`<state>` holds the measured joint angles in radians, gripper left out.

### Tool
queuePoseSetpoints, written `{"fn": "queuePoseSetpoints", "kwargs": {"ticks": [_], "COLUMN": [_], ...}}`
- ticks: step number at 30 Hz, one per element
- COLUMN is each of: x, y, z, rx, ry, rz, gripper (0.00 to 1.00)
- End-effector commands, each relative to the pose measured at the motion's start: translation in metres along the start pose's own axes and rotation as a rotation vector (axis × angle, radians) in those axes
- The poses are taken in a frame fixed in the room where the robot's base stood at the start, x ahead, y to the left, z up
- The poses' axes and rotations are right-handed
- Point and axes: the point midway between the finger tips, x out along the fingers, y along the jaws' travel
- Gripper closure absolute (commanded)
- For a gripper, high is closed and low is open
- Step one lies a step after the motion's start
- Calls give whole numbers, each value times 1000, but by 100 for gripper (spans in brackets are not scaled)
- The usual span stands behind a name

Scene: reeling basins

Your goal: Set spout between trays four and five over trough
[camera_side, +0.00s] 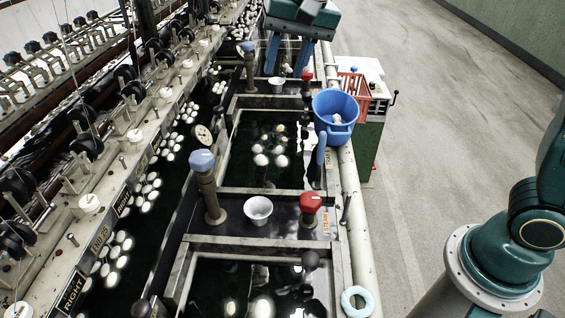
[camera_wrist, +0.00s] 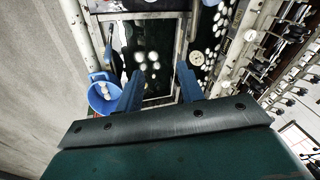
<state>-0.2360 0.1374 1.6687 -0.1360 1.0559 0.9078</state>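Two blue-capped posts, which may be the spouts, stand along the left side of the basins: a near one (camera_side: 205,183) and a far one (camera_side: 249,68). No outlet direction is clear on either. A dark trough (camera_side: 160,245) with white cocoons runs left of them; I cannot tell which trays are four and five. My gripper (camera_side: 287,70) is at the top of the side view, near the far post and above the far ledge. Its two blue fingers are apart and empty, and they also show in the wrist view (camera_wrist: 160,68), over a basin with floating cocoons.
A blue bucket (camera_side: 335,117) holding something white sits at the right rim. Red-topped valves (camera_side: 311,203) and white bowls (camera_side: 258,210) stand on the ledges between basins. A light blue ring (camera_side: 357,302) lies by the pipe.

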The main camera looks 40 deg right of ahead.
Motion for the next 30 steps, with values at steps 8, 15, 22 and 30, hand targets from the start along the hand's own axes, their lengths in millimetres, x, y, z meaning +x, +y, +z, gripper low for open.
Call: {"fn": "queuePoseSetpoints", "kwargs": {"ticks": [8, 15, 22, 30], "x": [0, 9, 43, 93], "y": [1, -2, -14, -22], "z": [0, 3, 12, 28], "rx": [-1, 5, 27, 43], "ry": [0, 9, 60, 178], "rz": [0, -9, -52, -117], "gripper": [64, 100, 100, 100]}}
